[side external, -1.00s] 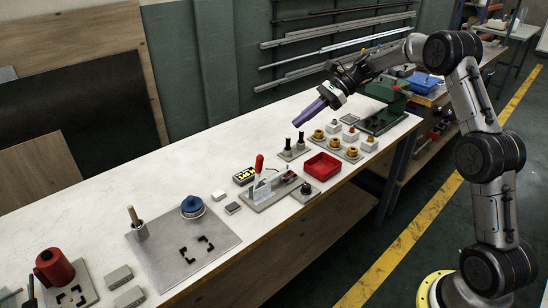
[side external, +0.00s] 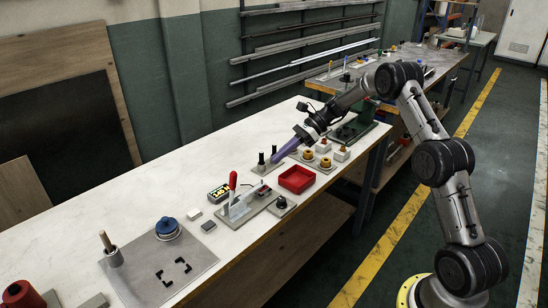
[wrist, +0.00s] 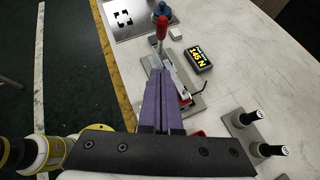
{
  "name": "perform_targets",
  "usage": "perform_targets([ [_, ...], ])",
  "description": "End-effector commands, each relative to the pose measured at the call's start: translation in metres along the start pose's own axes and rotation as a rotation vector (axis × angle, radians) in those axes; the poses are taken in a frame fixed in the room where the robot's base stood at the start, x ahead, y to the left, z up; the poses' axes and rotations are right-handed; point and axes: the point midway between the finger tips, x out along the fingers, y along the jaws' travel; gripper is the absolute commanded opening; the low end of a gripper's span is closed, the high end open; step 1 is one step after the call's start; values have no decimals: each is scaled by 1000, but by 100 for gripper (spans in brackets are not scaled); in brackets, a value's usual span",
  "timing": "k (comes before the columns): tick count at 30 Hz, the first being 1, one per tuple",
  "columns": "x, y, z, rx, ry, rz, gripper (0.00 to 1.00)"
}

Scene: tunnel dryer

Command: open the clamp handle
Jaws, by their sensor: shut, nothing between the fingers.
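The clamp handle (side external: 232,180) is red and stands roughly upright on the clamp, whose grey base plate (side external: 236,213) lies on the bench. The wrist view also shows the red handle (wrist: 161,27), beyond my fingertips. My gripper (side external: 275,160) has long purple fingers pointing down and left toward the bench. It is by the two black-topped posts, to the right of the clamp and apart from the handle. In the wrist view the fingers of my gripper (wrist: 162,72) lie together with nothing between them and hide part of the clamp.
A yellow-digit display (side external: 219,193) sits behind the clamp. Two black-topped posts (wrist: 257,133) and a red tray (side external: 297,179) are close to my gripper. A metal plate (side external: 153,264) with a blue-topped part (side external: 167,227) lies to the left. The bench behind is clear.

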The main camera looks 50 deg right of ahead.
Motion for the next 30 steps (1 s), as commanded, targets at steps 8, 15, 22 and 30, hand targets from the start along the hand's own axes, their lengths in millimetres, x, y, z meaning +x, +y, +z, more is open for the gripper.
perform_targets([
  [8, 57, 1, 0, 1, 0, 5, 0],
  [15, 91, 1, 14, -3, 1, 2, 0],
  [22, 104, 0, 27, -1, 0, 0, 0],
  [30, 104, 0, 28, 0, 0, 0, 0],
])
